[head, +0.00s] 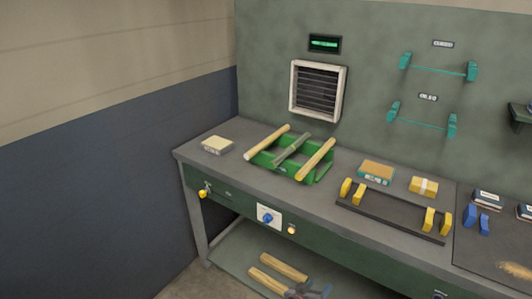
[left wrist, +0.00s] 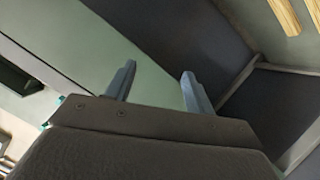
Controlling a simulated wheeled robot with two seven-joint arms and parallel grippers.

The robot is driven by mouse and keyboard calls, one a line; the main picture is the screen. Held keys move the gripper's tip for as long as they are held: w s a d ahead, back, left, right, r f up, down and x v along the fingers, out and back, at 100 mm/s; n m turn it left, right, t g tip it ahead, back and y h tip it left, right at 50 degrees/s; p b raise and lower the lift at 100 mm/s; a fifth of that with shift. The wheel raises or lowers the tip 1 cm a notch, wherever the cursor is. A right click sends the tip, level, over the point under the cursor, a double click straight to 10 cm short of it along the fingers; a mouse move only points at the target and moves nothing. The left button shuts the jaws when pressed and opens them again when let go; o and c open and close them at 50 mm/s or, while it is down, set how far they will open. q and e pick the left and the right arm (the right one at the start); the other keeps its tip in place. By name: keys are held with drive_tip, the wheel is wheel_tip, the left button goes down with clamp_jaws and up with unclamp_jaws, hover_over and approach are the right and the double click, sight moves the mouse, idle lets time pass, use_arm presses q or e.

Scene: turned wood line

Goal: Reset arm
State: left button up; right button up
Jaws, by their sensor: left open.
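My right gripper is in neither view.
Two wooden rods (head: 278,266) lie on the lower shelf (head: 235,257), close to my left gripper. The grey bench top (head: 225,160) holds a green rack (head: 318,170) with rods, a black tray (head: 385,216) with yellow holders, and small boxes. A blue knob (head: 267,218) is on the bench front.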

use_arm(q)
drive_tip(key=s+a+f+g+y, duration=0.1)
drive_tip(key=s+a+g+y, duration=0.15)
drive_tip(key=s+a, duration=0.6)
drive_tip(key=s+a+f+g+y, duration=0.25)
drive_tip(key=s+a, duration=0.25)
drive_tip(key=a, duration=0.6)
drive_tip(key=s+a+f+g+y, duration=0.1)
drive_tip(key=s+a+g+y, duration=0.15)
drive_tip(key=s+a, duration=0.55)
drive_tip(key=s+a+f+g, duration=0.1)
drive_tip(key=s+a+f, duration=0.2)
drive_tip(key=s, duration=0.3)
drive_tip(key=shift+a+f+n, duration=0.3)
drive_tip(key=shift+a+f, duration=0.1)
drive_tip(key=shift+a, duration=0.15)
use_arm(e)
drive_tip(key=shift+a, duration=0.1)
use_arm(q)
drive_tip(key=shift+s+y, duration=0.1)
drive_tip(key=shift+y, duration=0.25)
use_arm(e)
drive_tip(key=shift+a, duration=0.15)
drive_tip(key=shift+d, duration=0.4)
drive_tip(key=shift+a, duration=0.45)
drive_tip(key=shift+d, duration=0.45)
use_arm(q)
drive_tip(key=shift+c, duration=0.2)
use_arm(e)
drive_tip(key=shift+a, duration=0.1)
